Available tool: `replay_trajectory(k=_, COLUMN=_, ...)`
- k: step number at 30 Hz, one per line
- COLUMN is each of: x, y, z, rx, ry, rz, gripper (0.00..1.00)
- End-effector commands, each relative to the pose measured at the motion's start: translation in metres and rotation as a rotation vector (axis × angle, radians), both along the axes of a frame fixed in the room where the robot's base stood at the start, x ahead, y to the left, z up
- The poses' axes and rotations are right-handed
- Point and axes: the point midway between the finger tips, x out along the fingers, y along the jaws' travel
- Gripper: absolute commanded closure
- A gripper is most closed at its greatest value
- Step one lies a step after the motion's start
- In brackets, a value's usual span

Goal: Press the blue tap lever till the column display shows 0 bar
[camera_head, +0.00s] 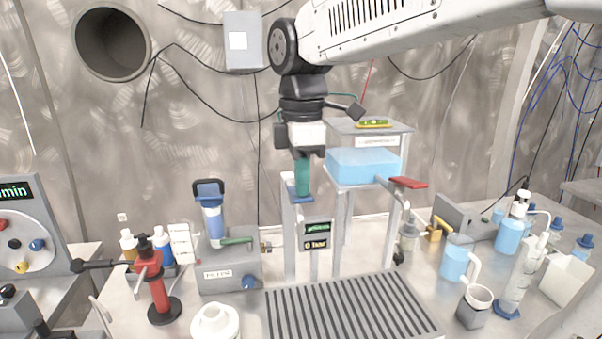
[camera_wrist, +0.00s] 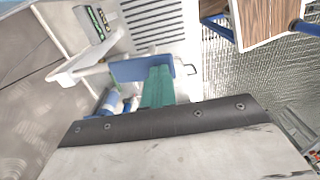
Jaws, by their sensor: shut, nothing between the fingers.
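The blue tap lever (camera_head: 300,199) sticks out at the front of the left column, below my gripper. In the wrist view it is a broad blue plate (camera_wrist: 128,70). My gripper (camera_head: 302,188) points down, its teal fingers shut and empty. In the wrist view the fingertips (camera_wrist: 159,72) overlap the lever; they look to be on or just above it, and I cannot tell contact for sure. The column display (camera_head: 316,237) hangs just right of the left column, with a green line above a yellowish line. Its digits are too small to read surely. It also shows in the wrist view (camera_wrist: 96,22).
A red lever (camera_head: 408,183) sits to the right, by the clear blue tank (camera_head: 362,165). A slotted drain grate (camera_head: 350,308) lies below. A grey filter unit (camera_head: 229,270) stands left, a red hand tool (camera_head: 157,285) farther left. Bottles and a jug (camera_head: 456,260) crowd the right.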

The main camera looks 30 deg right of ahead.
Motion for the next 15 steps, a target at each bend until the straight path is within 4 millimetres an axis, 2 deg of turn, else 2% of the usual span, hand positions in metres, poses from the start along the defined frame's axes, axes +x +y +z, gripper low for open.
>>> replay_trajectory(k=5, x=0.003, y=0.001, z=0.015, rx=0.001, ry=-0.001, rz=0.002, gripper=1.0)
replay_trajectory(k=15, x=0.016, y=-0.001, z=0.089, rx=0.0, ry=-0.003, rz=0.004, gripper=1.0)
